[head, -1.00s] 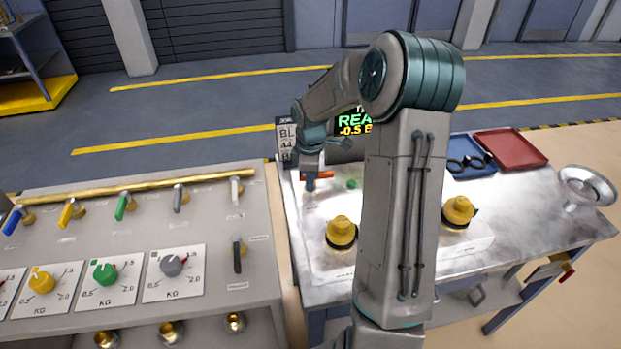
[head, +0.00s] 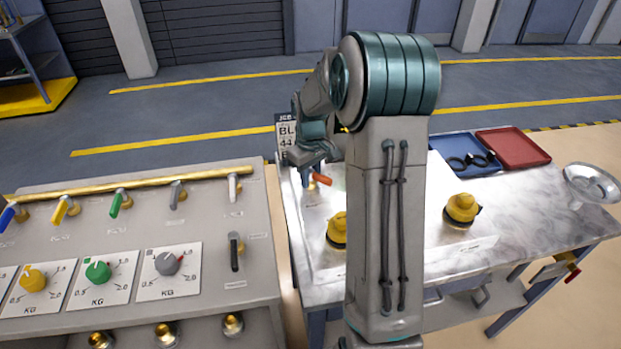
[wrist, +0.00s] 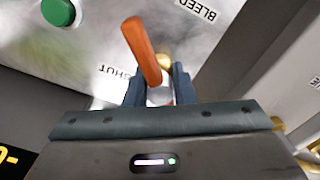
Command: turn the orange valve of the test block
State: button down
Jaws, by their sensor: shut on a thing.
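The orange valve handle (wrist: 143,52) shows large in the wrist view, slanting up and left from between the two fingers of my gripper (wrist: 160,88). My gripper is shut on the valve, near its hub. A brass fitting (wrist: 164,61) shows just behind it. The panel of the test block (wrist: 200,45) carries the words BLEED and SHUT beside the valve. In the head view the orange handle (head: 322,179) points right and slightly down from below my gripper (head: 307,178). The fingertips are small there and partly hidden by my wrist.
A green button (wrist: 58,12) sits near the valve. Two yellow knobs (head: 338,228) (head: 461,208) stand on the bench; my arm hides the area between them. A blue tray (head: 465,150) and a red tray (head: 512,148) lie behind. A console (head: 120,240) with levers stands at left.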

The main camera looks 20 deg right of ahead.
jog(key=m+b, duration=0.1)
jog(key=m, duration=0.3)
jog(key=shift+r+m, duration=0.1)
jog(key=shift+m, duration=2)
jog(key=shift+w, duration=0.1)
jog(key=c, duration=1.2)
grip_release()
notch_tip(320, 180, up, 14)
jog(key=shift+b, duration=0.3)
